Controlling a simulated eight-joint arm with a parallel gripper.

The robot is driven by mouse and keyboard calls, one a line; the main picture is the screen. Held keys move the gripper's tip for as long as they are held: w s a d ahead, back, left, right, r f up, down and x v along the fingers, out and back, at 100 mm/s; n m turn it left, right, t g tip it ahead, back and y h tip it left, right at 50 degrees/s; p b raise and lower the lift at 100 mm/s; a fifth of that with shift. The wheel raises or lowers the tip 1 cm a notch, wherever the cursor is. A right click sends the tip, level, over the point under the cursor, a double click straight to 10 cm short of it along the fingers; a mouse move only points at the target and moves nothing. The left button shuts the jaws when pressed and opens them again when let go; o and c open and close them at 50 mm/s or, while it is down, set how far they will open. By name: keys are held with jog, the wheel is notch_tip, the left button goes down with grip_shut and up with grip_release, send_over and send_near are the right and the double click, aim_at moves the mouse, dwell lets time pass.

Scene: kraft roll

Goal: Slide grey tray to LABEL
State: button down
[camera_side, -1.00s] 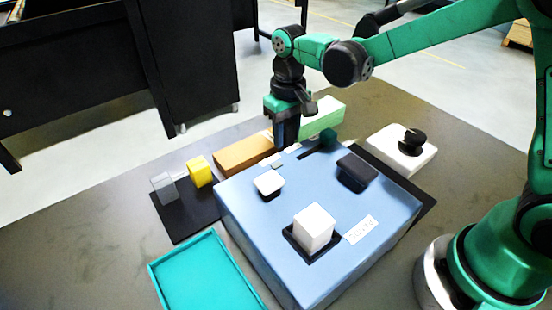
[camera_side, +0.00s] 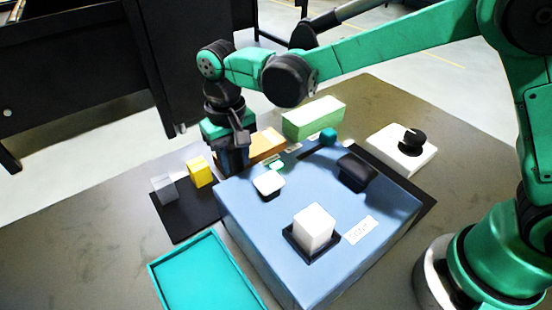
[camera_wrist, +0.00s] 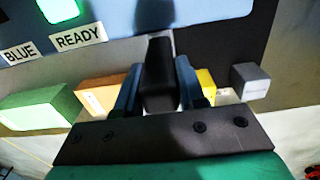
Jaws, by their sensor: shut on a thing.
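My gripper (camera_side: 234,162) is at the back left corner of the blue box (camera_side: 250,215) in the side view. In the wrist view my gripper (camera_wrist: 158,90) has its blue fingers on both sides of a black upright piece (camera_wrist: 158,70) and is shut on it. The arm hides that piece in the side view. I cannot pick out a grey tray for certain. A white label (camera_side: 361,230) lies on the box top, its print too small to read. In the wrist view, labels read BLUE (camera_wrist: 18,53) and READY (camera_wrist: 80,38).
A white cube (camera_side: 314,222) sits in a black holder on the box. Grey (camera_side: 163,187) and yellow (camera_side: 200,172) blocks stand on a black mat (camera_side: 185,218). Orange (camera_side: 265,146) and green (camera_side: 314,118) blocks lie behind. A teal tray (camera_side: 205,275) is in front.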

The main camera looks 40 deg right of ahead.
jog(key=shift+a, duration=0.35)
jog(key=c, duration=0.6)
grip_release()
jog(key=shift+o, duration=0.4)
jog(key=shift+d, duration=0.15)
jog(key=shift+r, duration=2.85)
